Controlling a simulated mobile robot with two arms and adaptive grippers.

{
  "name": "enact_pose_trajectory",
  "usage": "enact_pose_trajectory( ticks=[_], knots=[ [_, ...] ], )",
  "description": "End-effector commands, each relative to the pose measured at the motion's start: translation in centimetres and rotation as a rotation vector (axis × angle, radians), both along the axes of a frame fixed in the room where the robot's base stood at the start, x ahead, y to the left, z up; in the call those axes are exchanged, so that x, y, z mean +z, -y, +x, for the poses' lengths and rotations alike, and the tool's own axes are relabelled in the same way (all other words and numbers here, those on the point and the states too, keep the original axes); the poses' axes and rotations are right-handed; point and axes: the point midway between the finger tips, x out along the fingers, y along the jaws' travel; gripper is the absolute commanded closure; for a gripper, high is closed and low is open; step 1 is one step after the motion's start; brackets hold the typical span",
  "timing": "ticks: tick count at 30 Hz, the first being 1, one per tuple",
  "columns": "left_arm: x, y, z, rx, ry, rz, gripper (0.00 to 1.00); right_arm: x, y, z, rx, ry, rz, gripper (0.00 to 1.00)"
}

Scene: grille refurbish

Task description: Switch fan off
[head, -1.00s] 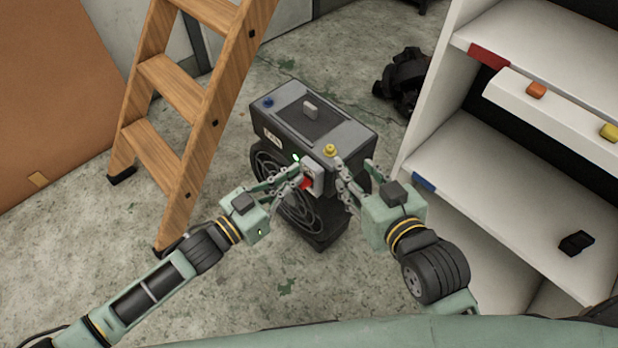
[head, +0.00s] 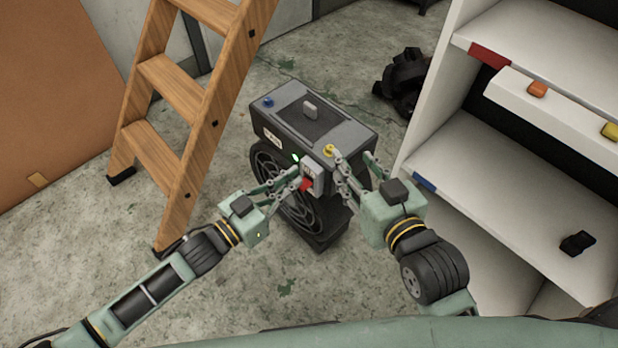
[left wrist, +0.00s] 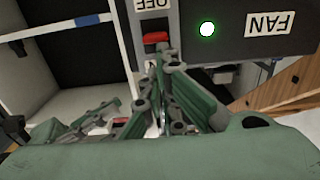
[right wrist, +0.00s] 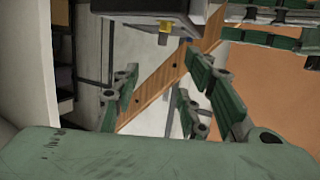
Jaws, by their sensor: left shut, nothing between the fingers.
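The fan unit (head: 345,133) is a dark box with a grey top and a round grille on its front. Its red switch (head: 306,184) sits on a light plate; in the left wrist view the red switch (left wrist: 156,38) is beside an upside-down OFF label (left wrist: 152,4). A green light (left wrist: 207,29) is lit next to the upside-down FAN label (left wrist: 270,24). My left gripper (head: 296,173) is shut and empty, its tips just by the switch; contact is unclear. My right gripper (head: 353,157) is open and empty at the box's right front corner, near a yellow knob (head: 329,150).
A wooden ladder (head: 178,95) stands left of the fan unit. A white shelf (head: 500,180) with small coloured blocks is close on the right. A dark object (head: 402,82) lies on the floor behind. The floor in front of the ladder is clear.

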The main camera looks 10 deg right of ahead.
Motion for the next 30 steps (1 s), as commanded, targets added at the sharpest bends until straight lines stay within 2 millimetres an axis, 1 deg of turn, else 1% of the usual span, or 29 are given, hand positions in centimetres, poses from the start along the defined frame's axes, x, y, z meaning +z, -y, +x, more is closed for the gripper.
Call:
enact_pose_trajectory(
  ticks=[12,30],
  knots=[
    [-0.1,0.0,0.0,0.000,0.000,0.000,1.00,0.0,0.0,0.0,0.001,0.002,0.001,0.60],
    [-0.4,0.0,0.0,0.000,0.000,0.000,1.00,1.2,-0.3,0.4,0.004,0.063,0.016,0.60]
  ],
)
